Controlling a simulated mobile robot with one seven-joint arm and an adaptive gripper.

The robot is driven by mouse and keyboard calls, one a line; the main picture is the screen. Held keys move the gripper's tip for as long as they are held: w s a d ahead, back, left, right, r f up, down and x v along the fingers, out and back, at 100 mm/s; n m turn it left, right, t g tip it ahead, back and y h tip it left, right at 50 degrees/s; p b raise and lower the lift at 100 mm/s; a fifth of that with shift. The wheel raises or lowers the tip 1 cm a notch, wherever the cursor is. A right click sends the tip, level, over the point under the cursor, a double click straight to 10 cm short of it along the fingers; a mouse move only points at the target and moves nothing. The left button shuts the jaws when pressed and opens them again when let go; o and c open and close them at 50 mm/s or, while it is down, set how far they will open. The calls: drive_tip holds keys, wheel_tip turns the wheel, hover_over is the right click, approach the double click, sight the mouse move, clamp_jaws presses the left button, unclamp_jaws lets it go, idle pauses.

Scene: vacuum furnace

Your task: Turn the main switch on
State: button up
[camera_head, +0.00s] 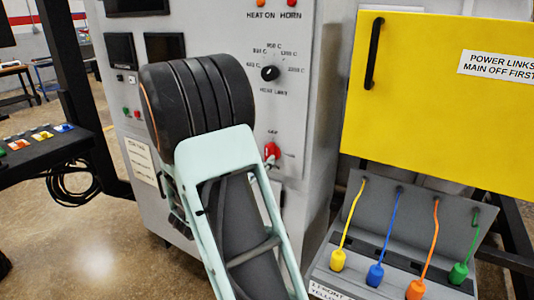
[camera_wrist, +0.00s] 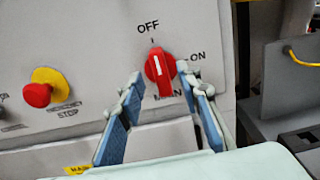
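The main switch is a red round knob (camera_wrist: 158,72) with a white pointer mark, on the grey panel. In the wrist view its mark points up to OFF; ON is printed at its right and MAIN below. It also shows in the head view as a small red knob (camera_head: 271,151), just right of my arm. My gripper (camera_wrist: 160,82) is open and empty, with one blue-padded finger at the lower left of the knob and the other at its lower right. I cannot tell whether the fingertips touch it. My arm hides the gripper in the head view.
A red emergency stop button on a yellow base (camera_wrist: 42,88) is left of the switch. A black selector knob (camera_head: 270,73) is above it. A yellow cover (camera_head: 440,110) and a grey box with coloured plugs (camera_head: 372,238) stand at the right.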

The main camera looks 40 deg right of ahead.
sight(267, 155)
drive_tip(key=shift+x, duration=2.15)
drive_tip(key=shift+c, duration=0.4)
clamp_jaws()
